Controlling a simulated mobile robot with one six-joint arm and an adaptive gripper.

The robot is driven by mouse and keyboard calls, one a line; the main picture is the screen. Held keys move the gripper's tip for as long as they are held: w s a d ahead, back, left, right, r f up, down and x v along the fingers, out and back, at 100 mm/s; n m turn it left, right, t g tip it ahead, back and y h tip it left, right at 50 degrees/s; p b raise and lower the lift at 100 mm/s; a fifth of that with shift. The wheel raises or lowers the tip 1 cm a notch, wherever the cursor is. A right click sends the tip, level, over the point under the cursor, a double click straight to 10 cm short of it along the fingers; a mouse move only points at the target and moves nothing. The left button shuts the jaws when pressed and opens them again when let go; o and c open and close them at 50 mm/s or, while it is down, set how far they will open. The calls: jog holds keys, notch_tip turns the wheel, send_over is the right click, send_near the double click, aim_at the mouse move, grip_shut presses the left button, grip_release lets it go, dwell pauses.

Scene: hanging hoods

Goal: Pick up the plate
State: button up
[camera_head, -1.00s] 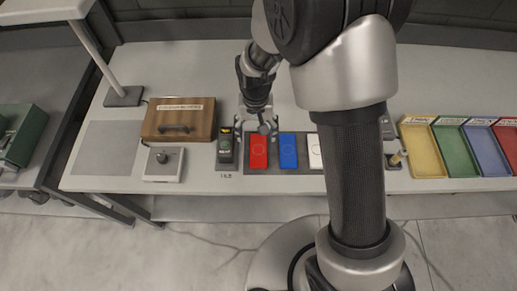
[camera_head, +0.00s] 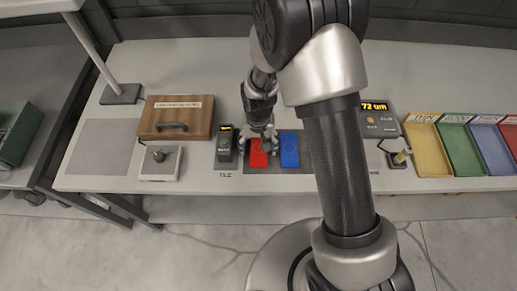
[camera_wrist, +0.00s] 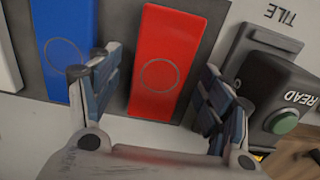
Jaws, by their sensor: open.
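Colored rectangular plates lie in a row on a dark strip on the bench. The red plate (camera_head: 258,159) is at the left of the row, and the blue plate (camera_head: 289,150) is to its right. In the wrist view, the red plate (camera_wrist: 165,55) has a faint circle on its face and lies between my open fingers. The blue plate (camera_wrist: 62,45) is left of it, and the edge of a white plate (camera_wrist: 8,65) shows farther left. My gripper (camera_head: 259,143) is open and empty over the red plate. I cannot tell whether the fingers touch it.
A reader with a green button (camera_wrist: 285,122) stands close beside my right finger. A wooden box (camera_head: 176,118) and a grey knob unit (camera_head: 160,164) stand to the left. A gauge reading 72 um (camera_head: 379,124) and colored trays, including a yellow one (camera_head: 427,151), are on the right.

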jog(key=shift+c, duration=0.4)
jog(key=c, duration=1.2)
jog(key=shift+o, duration=0.2)
jog(key=shift+r, duration=0.1)
